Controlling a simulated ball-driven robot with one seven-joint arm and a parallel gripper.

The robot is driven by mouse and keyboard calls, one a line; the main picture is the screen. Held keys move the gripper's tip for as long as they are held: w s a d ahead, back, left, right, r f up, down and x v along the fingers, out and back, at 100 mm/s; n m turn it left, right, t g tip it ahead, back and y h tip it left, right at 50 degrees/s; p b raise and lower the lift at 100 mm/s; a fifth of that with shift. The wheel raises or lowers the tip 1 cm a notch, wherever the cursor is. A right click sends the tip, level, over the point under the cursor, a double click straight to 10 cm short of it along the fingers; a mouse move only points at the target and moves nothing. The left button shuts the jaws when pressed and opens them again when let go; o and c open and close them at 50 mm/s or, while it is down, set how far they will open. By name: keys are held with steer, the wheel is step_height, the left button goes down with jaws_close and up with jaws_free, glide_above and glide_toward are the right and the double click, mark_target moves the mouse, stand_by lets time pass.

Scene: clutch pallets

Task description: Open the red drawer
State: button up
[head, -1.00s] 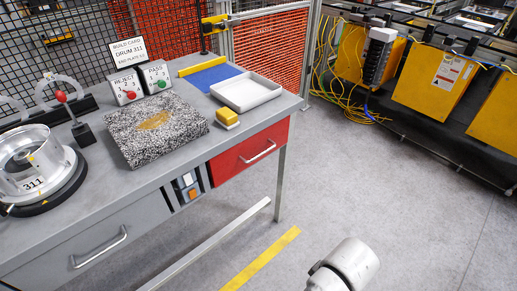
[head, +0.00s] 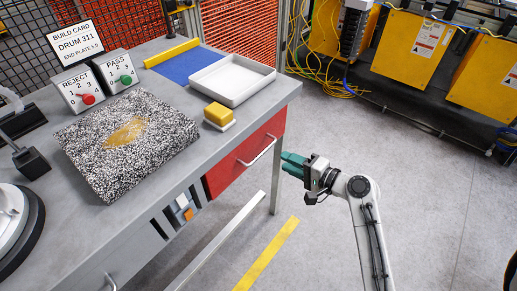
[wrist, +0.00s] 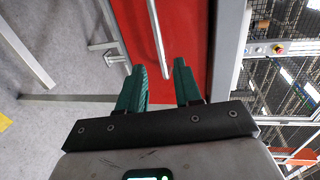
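The red drawer (head: 235,165) is at the right end of the grey workbench, below the top, and looks shut. Its silver bar handle (head: 258,151) crosses the front. My gripper (head: 284,164) is just right of the handle in the head view, apart from it. In the wrist view the red drawer front (wrist: 186,30) fills the upper middle. The handle (wrist: 157,40) runs up the picture, in line with the gap between my gripper's green fingers (wrist: 160,66). The fingers are apart with nothing held between them.
The bench (head: 225,128) carries a speckled block (head: 85,145), a yellow-topped block (head: 219,114) and a white tray (head: 232,82). A bench leg (head: 277,185) stands beside my gripper, and a low rail (head: 225,240) runs below. The floor to the right is clear.

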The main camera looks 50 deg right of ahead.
mark_target(263, 151)
steer(key=x, duration=1)
steer(key=shift+w+a, duration=0.1)
jaws_close()
stand_by(0.3)
